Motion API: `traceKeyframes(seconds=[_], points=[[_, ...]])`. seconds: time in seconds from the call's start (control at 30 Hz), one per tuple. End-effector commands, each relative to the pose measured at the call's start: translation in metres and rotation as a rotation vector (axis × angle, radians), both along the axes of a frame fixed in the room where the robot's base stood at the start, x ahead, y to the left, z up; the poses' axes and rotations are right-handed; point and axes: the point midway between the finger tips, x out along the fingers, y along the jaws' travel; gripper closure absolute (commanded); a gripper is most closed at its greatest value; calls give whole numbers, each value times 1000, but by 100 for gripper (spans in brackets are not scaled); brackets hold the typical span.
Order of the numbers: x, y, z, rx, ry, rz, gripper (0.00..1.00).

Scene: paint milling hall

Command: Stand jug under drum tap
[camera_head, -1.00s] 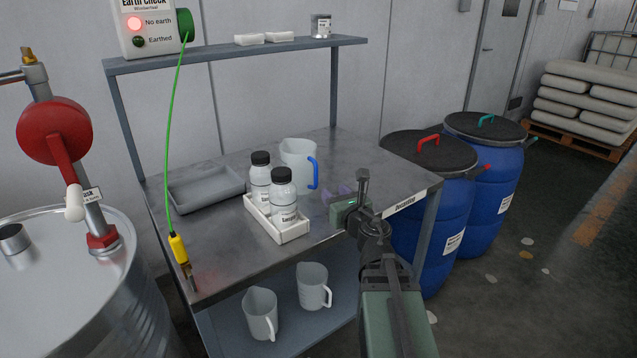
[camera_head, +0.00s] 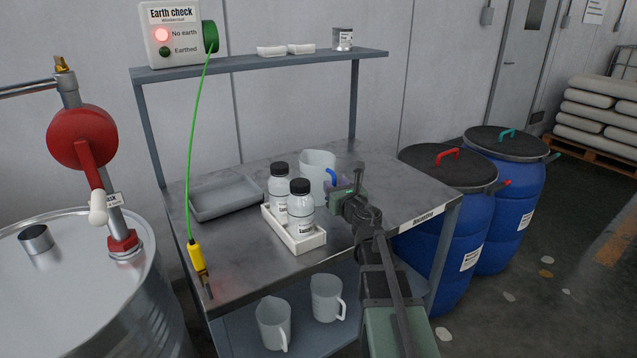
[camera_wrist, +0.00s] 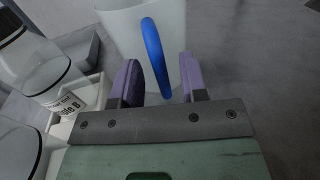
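A translucent jug (camera_head: 312,166) with a blue handle stands upright on the metal bench (camera_head: 263,262); it also shows in the wrist view (camera_wrist: 130,30). My gripper (camera_head: 345,183) is at the handle side of the jug. In the wrist view my gripper (camera_wrist: 162,85) is open, with its two purple pads apart and the blue handle between them. I see a gap on each side of the handle. The drum (camera_head: 85,262) with a red-bodied tap (camera_head: 82,137) stands at the left. The tap has a white-tipped lever.
A white tray with two black-capped bottles (camera_head: 299,207) stands just left of the jug. A grey tray (camera_head: 226,198) lies further left. A green cable with a yellow clamp (camera_head: 197,257) hangs at the bench's left edge. Two white-handled jugs (camera_head: 273,322) stand on the lower shelf. Blue drums (camera_head: 510,200) stand right.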

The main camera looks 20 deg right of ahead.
Motion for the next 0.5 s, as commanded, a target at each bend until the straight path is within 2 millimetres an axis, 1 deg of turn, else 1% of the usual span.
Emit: traceKeyframes(seconds=[0.03, 0.1, 0.27, 0.3, 0.37, 0.5], points=[[12, -1, 0, 0, 0, 1, 60], [16, -1, 0, 0, -1, 0, 60], [15, -1, 0, 0, -1, -1, 60], [15, -1, 0, 0, -1, -1, 63], [15, -1, 0, 0, -1, -1, 73], [15, -1, 0, 0, -1, -1, 94]])
